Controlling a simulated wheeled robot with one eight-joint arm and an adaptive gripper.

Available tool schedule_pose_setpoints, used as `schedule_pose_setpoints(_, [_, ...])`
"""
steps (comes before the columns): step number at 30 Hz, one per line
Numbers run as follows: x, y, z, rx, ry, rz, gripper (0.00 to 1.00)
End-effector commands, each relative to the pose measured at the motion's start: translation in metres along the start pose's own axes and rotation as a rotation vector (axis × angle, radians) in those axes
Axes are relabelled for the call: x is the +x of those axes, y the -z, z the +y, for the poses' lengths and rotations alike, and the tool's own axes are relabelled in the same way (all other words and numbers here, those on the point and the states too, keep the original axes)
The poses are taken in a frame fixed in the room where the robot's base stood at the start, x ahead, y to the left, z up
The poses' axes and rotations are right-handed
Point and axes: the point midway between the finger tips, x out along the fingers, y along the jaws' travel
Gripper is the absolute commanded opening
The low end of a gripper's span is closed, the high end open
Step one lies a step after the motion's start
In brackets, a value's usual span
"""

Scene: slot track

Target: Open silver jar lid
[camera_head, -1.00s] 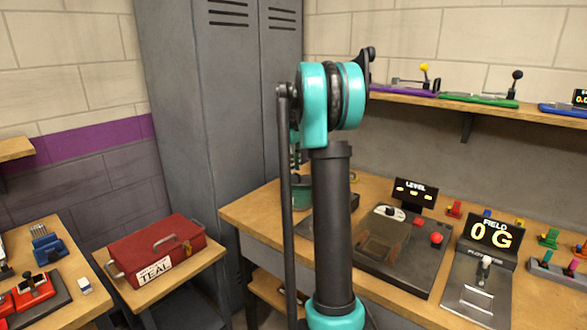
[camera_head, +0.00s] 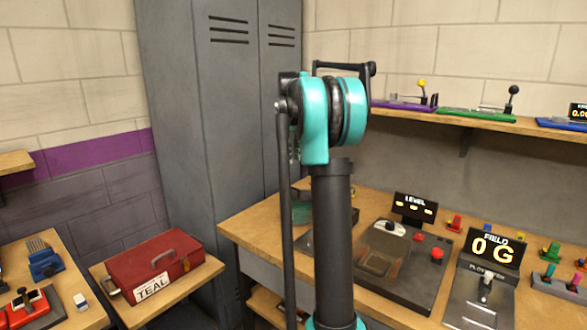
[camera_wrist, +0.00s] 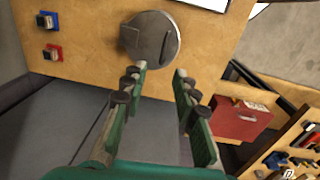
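In the wrist view, a round silver-grey lid (camera_wrist: 158,32) is at the top centre, on or above the wooden bench top. The jar's body under the lid cannot be made out. My gripper (camera_wrist: 161,70) is open and empty, with its two green fingers apart. Its fingertips point toward the lid's lower edge; whether they touch it cannot be told. In the head view my arm stands in front of the bench, and the lid cannot be made out there.
The bench (camera_head: 240,222) carries a dark level device (camera_head: 401,268) and a field meter (camera_head: 492,248). A red toolbox (camera_head: 155,264) stands on a low table at left. Small blue (camera_wrist: 47,21) and red (camera_wrist: 51,53) blocks lie left of the lid. Grey lockers rise behind.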

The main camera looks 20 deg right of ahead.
Motion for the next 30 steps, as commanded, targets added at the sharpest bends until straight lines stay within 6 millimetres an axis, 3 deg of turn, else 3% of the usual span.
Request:
schedule_pose_setpoints(6, [-0.017,0.000,0.000,0.000,0.000,0.000,0.29])
schedule_pose_setpoints(14, [-0.018,0.000,0.000,0.000,0.000,0.000,0.29])
schedule_pose_setpoints(19, [-0.015,0.000,-0.004,-0.058,-0.016,-0.004,0.09])
schedule_pose_setpoints(21, [-0.011,0.001,-0.009,-0.154,-0.042,-0.012,0.01])
schedule_pose_setpoints(30, [0.019,-0.001,-0.047,-0.921,-0.232,-0.137,0.00])
